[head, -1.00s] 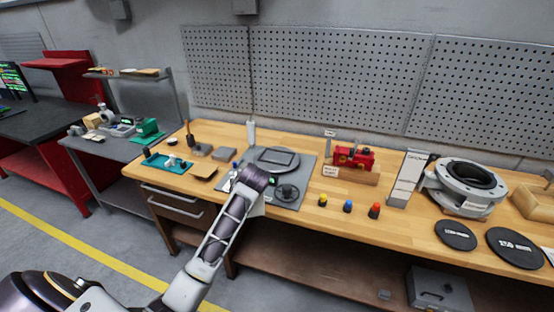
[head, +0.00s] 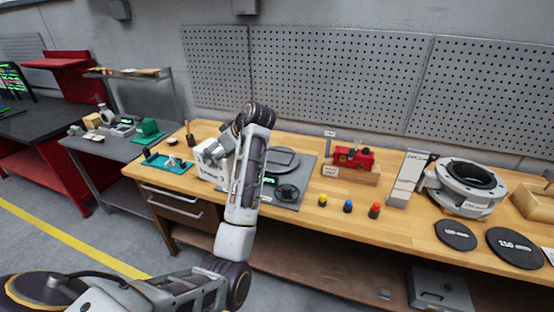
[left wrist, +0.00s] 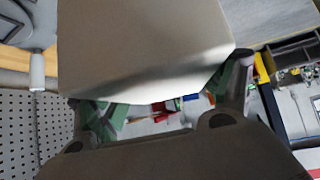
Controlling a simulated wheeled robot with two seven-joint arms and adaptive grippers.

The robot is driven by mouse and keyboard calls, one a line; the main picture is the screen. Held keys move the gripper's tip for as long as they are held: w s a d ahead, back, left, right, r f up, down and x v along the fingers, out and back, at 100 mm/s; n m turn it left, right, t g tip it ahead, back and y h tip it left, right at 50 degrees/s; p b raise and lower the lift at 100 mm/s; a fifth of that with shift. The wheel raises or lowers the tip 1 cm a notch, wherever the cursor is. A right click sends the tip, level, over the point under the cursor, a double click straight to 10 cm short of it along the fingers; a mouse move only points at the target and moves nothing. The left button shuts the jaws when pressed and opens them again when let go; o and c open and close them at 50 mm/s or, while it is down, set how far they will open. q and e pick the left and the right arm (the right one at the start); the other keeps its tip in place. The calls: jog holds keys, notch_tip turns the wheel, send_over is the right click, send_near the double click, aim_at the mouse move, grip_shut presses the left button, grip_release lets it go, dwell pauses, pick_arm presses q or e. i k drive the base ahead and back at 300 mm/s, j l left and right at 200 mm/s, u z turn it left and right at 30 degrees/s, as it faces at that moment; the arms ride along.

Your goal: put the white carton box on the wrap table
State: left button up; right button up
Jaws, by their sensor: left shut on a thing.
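The white carton box (head: 209,160) has dark print on its front and is in the head view, over the left part of the wooden workbench. My left gripper (head: 222,150) is shut on it, partly hidden by my own wrist. In the left wrist view the pale box (left wrist: 145,45) fills the upper middle, between the two fingers (left wrist: 160,105). I cannot tell whether the box touches the bench. No table carries a readable wrap label; a grey side table (head: 112,157) stands left of the wooden workbench (head: 300,215). My right gripper is not in view.
A teal tray (head: 160,163) lies just left of the box. A grey mat (head: 306,165) with round parts lies right of it. Farther right are a red part (head: 352,157), several coloured knobs and a flanged valve body (head: 468,187). The side table holds a green item (head: 148,130).

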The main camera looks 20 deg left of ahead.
aim_at(277, 157)
jog(key=i, duration=1.45)
